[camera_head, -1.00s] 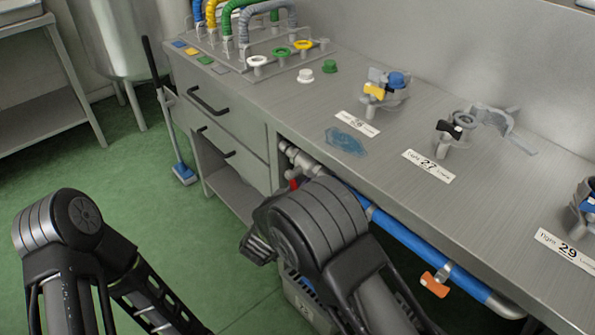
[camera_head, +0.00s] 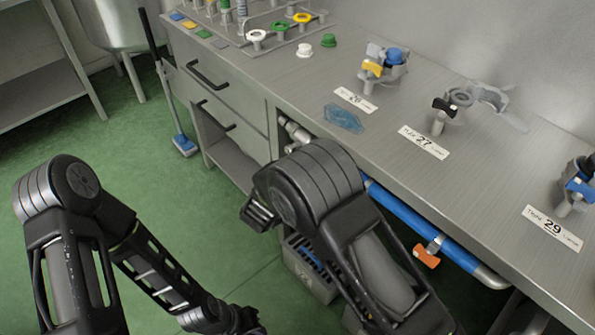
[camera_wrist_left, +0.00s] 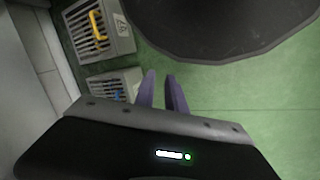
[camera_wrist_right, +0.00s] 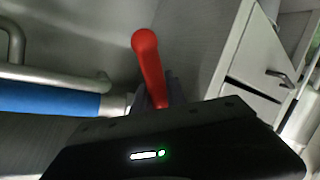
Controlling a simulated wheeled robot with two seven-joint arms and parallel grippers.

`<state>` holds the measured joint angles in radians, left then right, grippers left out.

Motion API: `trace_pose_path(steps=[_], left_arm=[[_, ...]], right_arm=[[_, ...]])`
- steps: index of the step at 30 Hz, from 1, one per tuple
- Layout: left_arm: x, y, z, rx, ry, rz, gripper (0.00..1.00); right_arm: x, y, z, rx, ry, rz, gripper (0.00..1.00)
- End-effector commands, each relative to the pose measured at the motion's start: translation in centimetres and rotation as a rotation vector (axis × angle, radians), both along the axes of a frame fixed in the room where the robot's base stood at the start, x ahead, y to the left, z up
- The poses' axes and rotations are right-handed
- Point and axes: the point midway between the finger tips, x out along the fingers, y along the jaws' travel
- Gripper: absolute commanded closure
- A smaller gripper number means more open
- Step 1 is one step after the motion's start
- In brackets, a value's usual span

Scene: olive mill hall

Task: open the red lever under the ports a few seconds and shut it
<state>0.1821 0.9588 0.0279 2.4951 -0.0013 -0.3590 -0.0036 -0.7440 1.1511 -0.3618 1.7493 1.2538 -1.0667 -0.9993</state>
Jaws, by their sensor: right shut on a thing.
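The red lever (camera_wrist_right: 148,62) sticks up from between the fingers of my right gripper (camera_wrist_right: 158,100) in the right wrist view. Its rounded end is free, and the gripper is shut on its lower part. In the head view my right arm hides the lever and the right gripper, under the worktop's front edge. My left gripper (camera_wrist_left: 162,92) is empty, its fingers a little apart, above the green floor in the left wrist view. The ports (camera_head: 375,68) stand on the steel worktop (camera_head: 300,85); numbered labels lie beside them.
A blue pipe (camera_head: 430,228) with an orange lever (camera_head: 426,257) runs below the worktop edge. Grey crates (camera_wrist_left: 100,30) stand on the floor near my left gripper. A drawer unit (camera_head: 215,110) is left of the pipe. Open green floor (camera_head: 130,180) lies in front.

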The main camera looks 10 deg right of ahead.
Motion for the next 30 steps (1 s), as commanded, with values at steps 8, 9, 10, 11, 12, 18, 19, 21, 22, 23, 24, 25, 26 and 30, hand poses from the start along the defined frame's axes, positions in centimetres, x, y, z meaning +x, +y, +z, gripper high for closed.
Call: trace_pose_path(steps=[8, 9, 10, 11, 12, 18, 19, 21, 22, 23, 24, 25, 26, 30], left_arm=[[3.2, -3.7, -4.4, -0.097, 0.051, 0.123, 1.00], [4.6, -4.5, -5.2, -0.119, 0.065, 0.152, 1.00], [5.7, -5.1, -5.8, -0.137, 0.075, 0.173, 1.00], [6.7, -5.8, -6.3, -0.159, 0.090, 0.195, 1.00], [8.3, -6.7, -6.9, -0.191, 0.110, 0.223, 1.00], [16.6, -10.5, -7.8, -0.405, 0.216, 0.357, 1.00], [18.0, -10.9, -7.7, -0.443, 0.229, 0.374, 1.00], [21.2, -11.4, -6.9, -0.544, 0.255, 0.414, 1.00], [22.6, -11.4, -6.5, -0.590, 0.264, 0.428, 1.00], [24.0, -11.4, -5.9, -0.638, 0.270, 0.443, 1.00], [25.9, -11.2, -5.1, -0.705, 0.275, 0.459, 1.00], [27.3, -10.8, -4.4, -0.756, 0.276, 0.469, 1.00], [28.6, -10.4, -3.5, -0.810, 0.274, 0.478, 1.00], [34.2, -7.0, 1.4, -1.064, 0.225, 0.478, 1.00]], right_arm=[[0.0, 0.0, 0.0, -0.001, 0.000, 0.000, 1.00], [0.0, 0.0, 0.0, -0.001, 0.000, 0.000, 1.00], [0.0, 0.0, 0.0, -0.001, 0.000, 0.000, 1.00], [0.0, 0.0, 0.0, -0.001, 0.000, 0.000, 1.00], [0.0, 0.0, 0.0, -0.001, 0.000, 0.000, 1.00], [0.0, 0.0, 0.0, -0.001, 0.000, 0.000, 1.00], [0.0, 0.0, 0.0, -0.001, 0.000, 0.000, 1.00], [0.0, 0.0, 0.0, -0.001, 0.000, 0.000, 1.00], [0.0, 0.0, 0.0, -0.001, 0.000, 0.000, 1.00], [0.0, 0.0, 0.0, -0.001, 0.000, 0.000, 1.00], [0.0, 0.0, 0.0, -0.001, 0.000, 0.000, 1.00], [0.0, 0.0, 0.0, -0.001, 0.000, 0.000, 1.00], [0.0, 0.0, 0.0, -0.001, 0.000, 0.000, 1.00], [0.0, 0.0, 0.0, -0.001, 0.000, 0.000, 1.00]])
